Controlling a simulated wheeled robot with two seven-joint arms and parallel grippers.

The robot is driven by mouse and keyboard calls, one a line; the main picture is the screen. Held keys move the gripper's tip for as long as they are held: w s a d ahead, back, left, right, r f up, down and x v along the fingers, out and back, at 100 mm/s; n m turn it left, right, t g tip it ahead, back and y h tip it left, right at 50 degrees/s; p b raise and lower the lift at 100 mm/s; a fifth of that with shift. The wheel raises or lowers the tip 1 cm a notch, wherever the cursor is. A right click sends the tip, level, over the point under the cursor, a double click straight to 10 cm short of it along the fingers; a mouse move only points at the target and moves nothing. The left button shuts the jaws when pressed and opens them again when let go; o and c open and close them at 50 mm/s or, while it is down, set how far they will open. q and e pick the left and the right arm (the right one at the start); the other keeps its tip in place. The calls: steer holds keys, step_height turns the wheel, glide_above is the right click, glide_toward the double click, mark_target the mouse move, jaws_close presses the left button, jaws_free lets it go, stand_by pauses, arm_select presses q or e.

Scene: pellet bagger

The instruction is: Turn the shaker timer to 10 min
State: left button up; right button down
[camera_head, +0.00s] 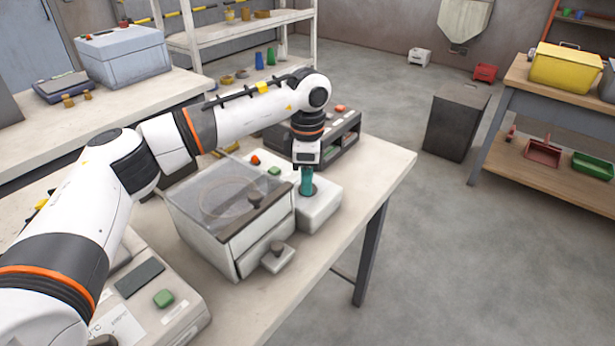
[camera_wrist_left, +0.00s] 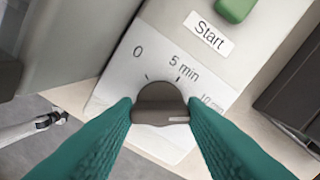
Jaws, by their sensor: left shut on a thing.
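The timer knob (camera_wrist_left: 160,100) is a dark grey-brown dial on a white panel (camera_wrist_left: 130,65) with the printed labels 0, 5 min and 10 min. My left gripper (camera_wrist_left: 160,112), with teal fingers, is shut on the knob, one finger on each side. A pale pointer line on the knob points right, on the side of the 10 min label (camera_wrist_left: 212,102). The right finger partly covers that side, so I cannot tell whether pointer and mark line up. In the head view the left gripper (camera_head: 306,186) points down onto a white box (camera_head: 322,208). My right gripper is not in view.
A green Start button (camera_wrist_left: 236,8) sits above the dial. A clear-lidded machine (camera_head: 225,205) with a drawer stands left of the white box, close to my arm. A dark rack (camera_head: 345,140) stands behind. The table's right end (camera_head: 385,165) is clear.

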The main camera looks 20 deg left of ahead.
arm_select(q)
steer(key=shift+w+r+m, duration=0.1)
steer(key=shift+r+m, duration=0.05)
steer(key=shift+m, duration=0.45)
steer(key=o, duration=1)
step_height(320, 180, up, 12)
steer(key=shift+b, duration=0.4)
